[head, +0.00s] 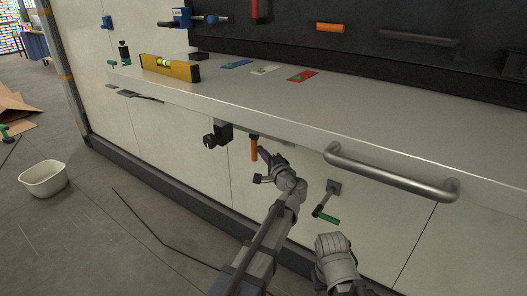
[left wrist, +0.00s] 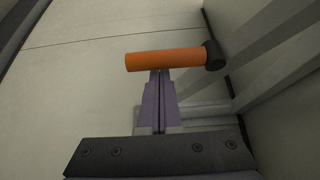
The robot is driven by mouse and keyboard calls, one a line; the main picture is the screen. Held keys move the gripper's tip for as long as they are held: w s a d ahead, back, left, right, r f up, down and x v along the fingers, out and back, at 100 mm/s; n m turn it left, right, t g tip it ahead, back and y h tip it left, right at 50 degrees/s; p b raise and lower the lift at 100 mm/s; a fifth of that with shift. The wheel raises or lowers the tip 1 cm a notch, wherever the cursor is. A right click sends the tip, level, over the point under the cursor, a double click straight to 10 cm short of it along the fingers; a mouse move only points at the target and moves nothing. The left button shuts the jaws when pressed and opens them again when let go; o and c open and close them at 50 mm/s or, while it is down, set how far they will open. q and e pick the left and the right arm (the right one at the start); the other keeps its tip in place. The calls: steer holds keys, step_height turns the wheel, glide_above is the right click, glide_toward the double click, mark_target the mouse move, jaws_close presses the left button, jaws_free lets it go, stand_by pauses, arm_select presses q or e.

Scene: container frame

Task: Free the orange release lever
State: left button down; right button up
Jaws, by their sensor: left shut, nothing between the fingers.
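The orange release lever (head: 254,150) hangs down from a dark pivot under the front edge of the grey ledge. In the left wrist view its orange grip (left wrist: 160,60) runs across the picture, with a black collar (left wrist: 214,55) at its right end. My left gripper (head: 264,156) is close beside the lever, on its right in the head view. In the left wrist view its fingers (left wrist: 158,76) are shut and empty, with their tips right at the grip. I cannot tell whether they touch it.
A black latch block (head: 217,135) sits left of the lever. A green-handled lever (head: 326,216) and a thick grey rail (head: 390,176) are to the right. A white tub (head: 43,179) stands on the floor.

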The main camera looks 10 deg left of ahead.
mark_target(254, 155)
stand_by(0.3)
arm_select(q)
steer(key=shift+s+m+p, duration=0.2)
steer(key=shift+m+p, duration=0.1)
steer(key=shift+p, duration=0.05)
steer(key=shift+s+a+m+g+h+p, duration=0.15)
steer(key=shift+s+m+g+h+p, duration=0.15)
steer(key=shift+m+p, duration=0.2)
steer(key=s+m+g+p, duration=0.1)
steer(key=m+p, duration=0.1)
steer(key=p, duration=0.1)
steer(key=s+a+r+m+g+p, duration=0.1)
steer(key=g+p, duration=0.1)
steer(key=s+m+g+p, duration=0.1)
steer(key=m+p, duration=0.1)
steer(key=p, duration=0.1)
steer(key=shift+s+a+r+m+h+p, duration=0.2)
steer(key=shift+s+r+m+h+p, duration=0.1)
steer(key=shift+s+r+h, duration=0.1)
steer(key=m+g+p, duration=0.1)
steer(key=s+r+m+g+p, duration=0.1)
steer(key=shift+s+a+r+p, duration=0.1)
steer(key=shift+s+a+p, duration=0.1)
steer(key=shift+a+p, duration=0.15)
steer(key=shift+d, duration=0.1)
stand_by(0.3)
